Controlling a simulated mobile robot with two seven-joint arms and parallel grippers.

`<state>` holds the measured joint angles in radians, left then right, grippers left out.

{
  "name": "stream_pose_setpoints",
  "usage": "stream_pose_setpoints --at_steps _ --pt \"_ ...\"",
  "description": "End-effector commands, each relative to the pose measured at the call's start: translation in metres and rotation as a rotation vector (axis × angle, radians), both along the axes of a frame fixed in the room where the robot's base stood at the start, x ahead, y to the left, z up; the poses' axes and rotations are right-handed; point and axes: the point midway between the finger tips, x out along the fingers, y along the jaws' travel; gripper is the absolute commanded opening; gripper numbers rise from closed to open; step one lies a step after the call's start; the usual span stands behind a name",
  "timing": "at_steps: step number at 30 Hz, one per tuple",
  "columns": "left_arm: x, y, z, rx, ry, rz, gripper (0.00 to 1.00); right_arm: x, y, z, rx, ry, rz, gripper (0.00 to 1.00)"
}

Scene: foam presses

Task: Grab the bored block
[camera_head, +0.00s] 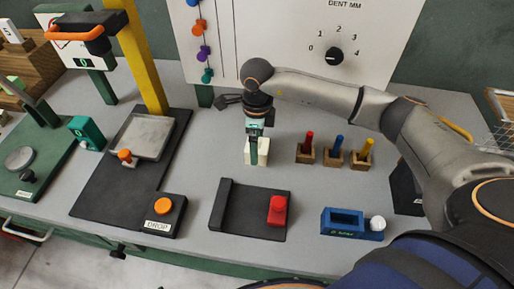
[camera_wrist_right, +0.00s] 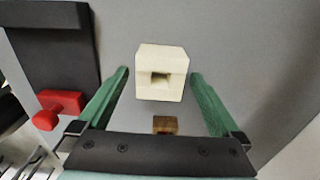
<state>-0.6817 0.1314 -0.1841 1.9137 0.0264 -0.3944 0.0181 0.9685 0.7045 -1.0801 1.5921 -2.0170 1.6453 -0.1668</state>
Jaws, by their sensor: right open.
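The bored block (camera_head: 262,157) is a small cream block standing on the grey bench, below the white panel. In the right wrist view the bored block (camera_wrist_right: 161,88) shows a square hole in the face toward the camera. My right gripper (camera_head: 255,148) reaches in from the right and points down at the block, partly hiding it. In the wrist view its green fingers (camera_wrist_right: 160,74) are open, one on each side of the block with gaps between. Whether the fingertips reach down beside the block is hard to tell. My left gripper is out of view.
Wooden holders (camera_head: 333,158) with red, blue and yellow pegs stand right of the block. A black fixture (camera_head: 240,213) with a red knob (camera_head: 278,208) lies in front. A blue box (camera_head: 345,222) sits front right, and a yellow-post press (camera_head: 147,60) stands left.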

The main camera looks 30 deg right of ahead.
Motion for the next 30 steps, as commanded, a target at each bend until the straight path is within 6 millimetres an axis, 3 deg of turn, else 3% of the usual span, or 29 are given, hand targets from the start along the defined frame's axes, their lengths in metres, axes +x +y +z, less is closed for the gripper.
stream_pose_setpoints --at_steps 6,13,30 --pt "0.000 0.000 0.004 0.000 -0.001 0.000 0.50 0.000 0.000 -0.022 0.001 0.001 -0.001 1.00" --pt "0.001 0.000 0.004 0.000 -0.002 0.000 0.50 0.000 0.000 -0.023 0.000 0.000 0.000 0.99" --pt "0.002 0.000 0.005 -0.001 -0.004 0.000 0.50 0.000 0.000 -0.022 0.001 -0.001 0.000 0.35"
